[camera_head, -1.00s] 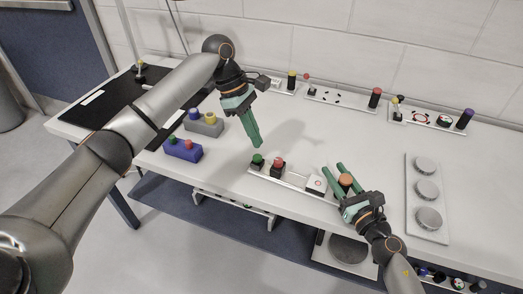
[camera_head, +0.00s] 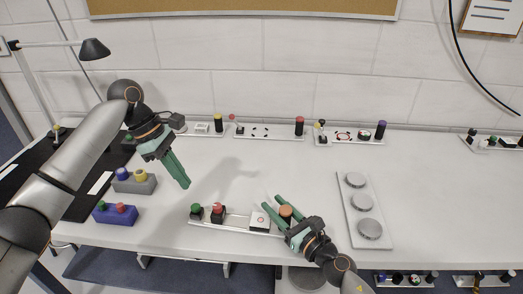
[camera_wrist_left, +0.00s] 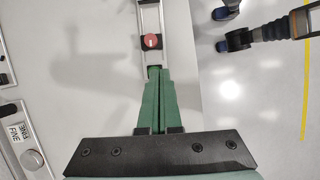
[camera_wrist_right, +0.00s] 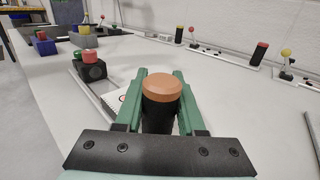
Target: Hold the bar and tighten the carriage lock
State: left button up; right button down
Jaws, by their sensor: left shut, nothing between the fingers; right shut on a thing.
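The bar (camera_head: 237,223) is a pale rail along the front of the table. It carries a green knob (camera_head: 196,208), a red knob on a black carriage block (camera_head: 218,216), a white box with a red mark (camera_head: 260,221) and a black post with an orange cap (camera_head: 285,211). My right gripper (camera_head: 272,200) is shut around this post; the right wrist view shows the cap (camera_wrist_right: 161,87) between its fingers. My left gripper (camera_head: 186,186) is shut and empty, above the table near the green knob. The left wrist view shows a red knob (camera_wrist_left: 150,42) on a rail beyond its fingertips.
A grey block (camera_head: 134,185) and a blue block (camera_head: 114,215) with coloured knobs stand at the left. More knob fixtures (camera_head: 268,132) line the wall. A plate with round metal discs (camera_head: 364,230) lies right of my right gripper. The middle of the table is clear.

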aim_at(217, 206)
pick_arm(q)
jog(key=shift+o, duration=1.4)
jog(key=shift+d+r+m, duration=0.1)
jog(key=shift+d+m, duration=0.1)
jog(key=shift+m, duration=0.1)
jog(key=o, duration=0.6)
jog(key=d+m+y, duration=0.1)
jog(key=m, duration=0.2)
jog(key=d+r+m+y, duration=0.1)
jog(key=d+m, duration=0.1)
jog(key=m, duration=0.2)
jog(key=d+r+m+y, duration=0.1)
jog(key=d+m, duration=0.1)
jog(key=m, duration=0.2)
jog(key=shift+w+d+r, duration=0.2)
jog(key=shift+w, duration=0.15)
jog(key=shift+o, duration=0.2)
jog(key=f+m, duration=0.1)
jog(key=f, duration=0.2)
jog(key=f+m+y, duration=0.1)
jog(key=f+m, duration=0.1)
jog(key=f, duration=0.2)
jog(key=d+f+m, duration=0.1)
jog(key=f, duration=0.3)
jog(key=shift+w+m, duration=0.1)
jog(key=shift+m, duration=0.2)
jog(key=shift+c, duration=0.3)
grip_shut()
